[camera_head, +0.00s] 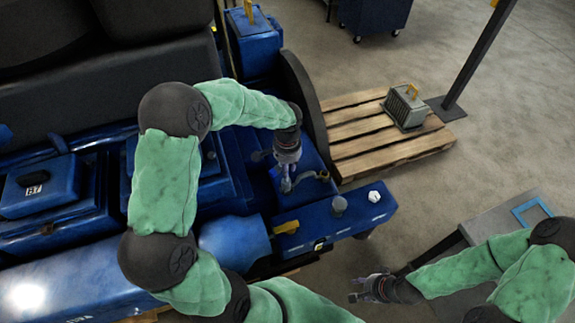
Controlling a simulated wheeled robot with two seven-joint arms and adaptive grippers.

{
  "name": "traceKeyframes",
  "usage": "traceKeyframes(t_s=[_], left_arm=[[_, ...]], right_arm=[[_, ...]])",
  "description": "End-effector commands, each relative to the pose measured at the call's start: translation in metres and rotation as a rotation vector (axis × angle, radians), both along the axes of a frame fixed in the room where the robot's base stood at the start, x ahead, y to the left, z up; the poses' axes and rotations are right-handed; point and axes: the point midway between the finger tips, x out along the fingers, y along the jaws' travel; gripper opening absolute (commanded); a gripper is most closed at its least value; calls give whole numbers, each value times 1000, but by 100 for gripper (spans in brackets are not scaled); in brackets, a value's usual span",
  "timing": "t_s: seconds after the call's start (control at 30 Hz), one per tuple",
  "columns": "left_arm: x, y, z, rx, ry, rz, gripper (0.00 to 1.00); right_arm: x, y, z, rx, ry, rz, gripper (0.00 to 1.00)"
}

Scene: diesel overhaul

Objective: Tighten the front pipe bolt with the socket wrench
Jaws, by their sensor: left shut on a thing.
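My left gripper (287,182) points down over the blue engine block (345,222), near its right end. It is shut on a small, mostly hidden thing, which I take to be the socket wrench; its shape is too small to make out. The front pipe bolt cannot be made out for certain; the gripper covers the area under it. My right gripper (354,289) is open and empty, off the engine's front side.
A yellow handle (286,227) lies on the engine's front part. A wooden pallet (380,135) with a grey box (405,108) stands behind at right, beside a dark post (478,55). A grey table (490,222) with a blue frame (532,211) stands at right.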

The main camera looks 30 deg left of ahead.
Motion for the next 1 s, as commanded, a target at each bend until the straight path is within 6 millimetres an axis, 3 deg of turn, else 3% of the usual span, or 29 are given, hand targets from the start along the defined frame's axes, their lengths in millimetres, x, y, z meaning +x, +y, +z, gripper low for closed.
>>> traceKeyframes(t_s=[0.23,0.27,0.33,0.37,0.67,1.0], left_arm=[[2,0,0,1,-6,52,0],[2,0,0,1,-6,52,25],[2,0,0,1,-6,53,5],[2,0,0,1,-6,53,0],[2,1,4,0,-7,53,0],[2,0,21,1,-6,53,0]], right_arm=[[0,0,-5,0,1,0,40],[0,0,-5,0,1,0,40],[0,0,-5,0,1,0,40],[0,0,-5,0,1,0,40],[0,0,-3,0,1,0,40],[0,0,8,0,1,0,40]])
